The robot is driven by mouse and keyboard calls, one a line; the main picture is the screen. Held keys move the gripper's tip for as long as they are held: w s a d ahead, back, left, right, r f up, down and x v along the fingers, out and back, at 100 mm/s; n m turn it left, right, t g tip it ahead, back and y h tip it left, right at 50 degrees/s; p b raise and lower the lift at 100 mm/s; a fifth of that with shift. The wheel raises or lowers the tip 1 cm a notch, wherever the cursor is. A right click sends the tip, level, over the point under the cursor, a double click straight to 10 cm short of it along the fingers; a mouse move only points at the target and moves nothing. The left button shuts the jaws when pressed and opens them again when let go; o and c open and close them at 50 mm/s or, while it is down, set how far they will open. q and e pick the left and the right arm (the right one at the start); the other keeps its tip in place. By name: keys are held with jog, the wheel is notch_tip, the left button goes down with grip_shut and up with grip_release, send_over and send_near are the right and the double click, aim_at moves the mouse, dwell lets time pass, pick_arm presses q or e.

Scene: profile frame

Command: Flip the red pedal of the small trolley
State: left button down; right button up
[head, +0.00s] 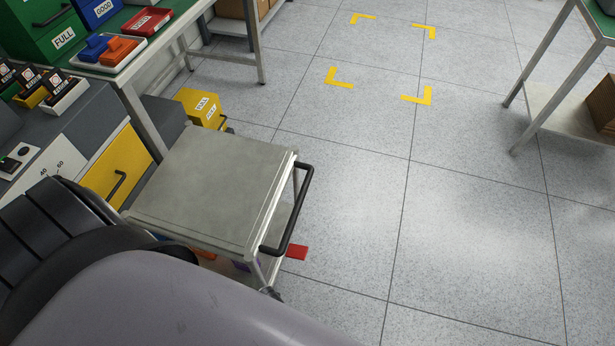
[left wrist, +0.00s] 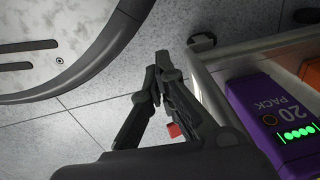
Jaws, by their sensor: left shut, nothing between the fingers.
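The small trolley (head: 205,190) stands on the floor with a grey top and a black handle (head: 298,210) at its right end. Its red pedal (head: 297,252) sticks out low beneath the handle, near the floor. In the left wrist view, a small part of the red pedal (left wrist: 174,130) shows beside my gripper's finger; the rest is hidden. My left gripper (left wrist: 164,70) is shut and empty, low beside the trolley's end frame. Whether it touches the pedal I cannot tell. My right gripper is in neither view.
A purple pack (left wrist: 270,115) sits on the trolley's lower shelf, close to my left gripper. A trolley caster (left wrist: 202,41) is near the fingertips. A yellow bin (head: 203,107) stands behind the trolley. The floor (head: 450,220) to the right is clear, with yellow corner marks (head: 418,96).

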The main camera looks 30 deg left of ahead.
pick_arm(q)
jog(key=w+f+n+y+b, duration=0.25)
jog(key=w+n+b, duration=0.55)
jog(key=w+b, duration=0.65)
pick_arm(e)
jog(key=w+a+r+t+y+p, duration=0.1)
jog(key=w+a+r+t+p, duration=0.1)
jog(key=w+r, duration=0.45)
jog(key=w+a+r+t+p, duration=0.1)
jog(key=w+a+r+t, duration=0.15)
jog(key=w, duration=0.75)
pick_arm(q)
jog(key=w+a+r+n+g+y+b, duration=0.1)
jog(key=w+r+n+b, duration=0.1)
jog(key=w+n+b, duration=0.2)
jog(key=w+r+n+y+b, duration=0.1)
jog(key=w+r+n+b, duration=0.1)
jog(key=w+n+b, duration=0.3)
jog(key=w+n, duration=0.1)
jog(key=w, duration=0.3)
jog(key=shift+a+r+g+b, duration=0.3)
jog(key=shift+a+r+g, duration=0.05)
jog(key=shift+g, duration=0.05)
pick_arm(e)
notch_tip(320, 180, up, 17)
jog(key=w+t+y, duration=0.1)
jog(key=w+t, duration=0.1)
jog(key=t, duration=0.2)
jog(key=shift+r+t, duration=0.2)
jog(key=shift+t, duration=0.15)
